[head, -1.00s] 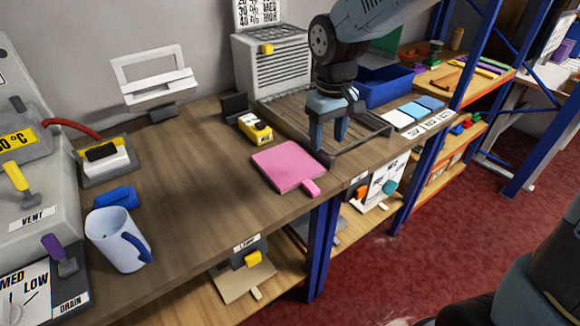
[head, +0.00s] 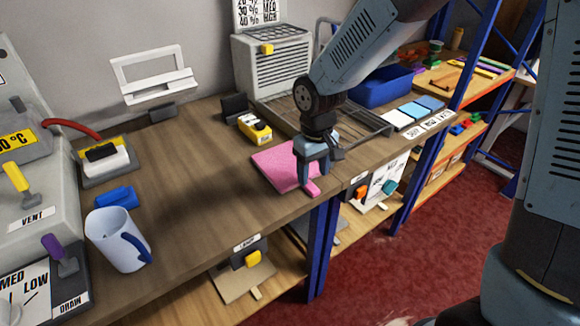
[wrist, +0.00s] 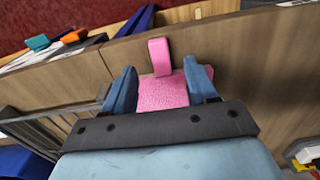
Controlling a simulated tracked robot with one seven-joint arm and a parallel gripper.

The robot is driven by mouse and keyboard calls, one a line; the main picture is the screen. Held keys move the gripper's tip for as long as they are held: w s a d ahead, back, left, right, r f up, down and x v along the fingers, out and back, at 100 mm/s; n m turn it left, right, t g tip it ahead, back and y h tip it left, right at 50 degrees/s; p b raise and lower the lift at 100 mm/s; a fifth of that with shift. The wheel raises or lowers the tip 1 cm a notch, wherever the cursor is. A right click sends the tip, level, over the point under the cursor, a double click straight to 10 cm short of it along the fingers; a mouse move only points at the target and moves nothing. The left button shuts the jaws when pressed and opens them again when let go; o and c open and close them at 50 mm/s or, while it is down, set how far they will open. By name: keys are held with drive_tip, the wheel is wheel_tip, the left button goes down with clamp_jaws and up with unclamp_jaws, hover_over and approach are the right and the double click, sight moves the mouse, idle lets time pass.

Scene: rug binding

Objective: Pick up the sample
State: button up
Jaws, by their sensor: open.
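The sample is a flat pink square (head: 276,168) with a small pink tab at its front right corner. It lies on the wooden bench near the front edge. My gripper (head: 309,184) is over the sample's right part, close to the tab, fingers pointing down. In the wrist view the pink sample (wrist: 163,94) shows between the two blue fingers of my gripper (wrist: 162,90), with the tab (wrist: 159,57) beyond them. The fingers are apart and hold nothing. Whether the fingertips touch the sample I cannot tell. My gripper hides part of the sample in the head view.
A yellow device (head: 255,128) stands behind the sample. A slatted tray (head: 355,138) lies to the right, with a blue bin (head: 382,88) behind it. A mug (head: 114,240) and blue block (head: 117,197) stand left. The bench between mug and sample is clear.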

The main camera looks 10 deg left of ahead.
sight(313, 188)
drive_tip(key=shift+s+f, duration=0.1)
drive_tip(key=shift+f, duration=2.3)
clamp_jaws()
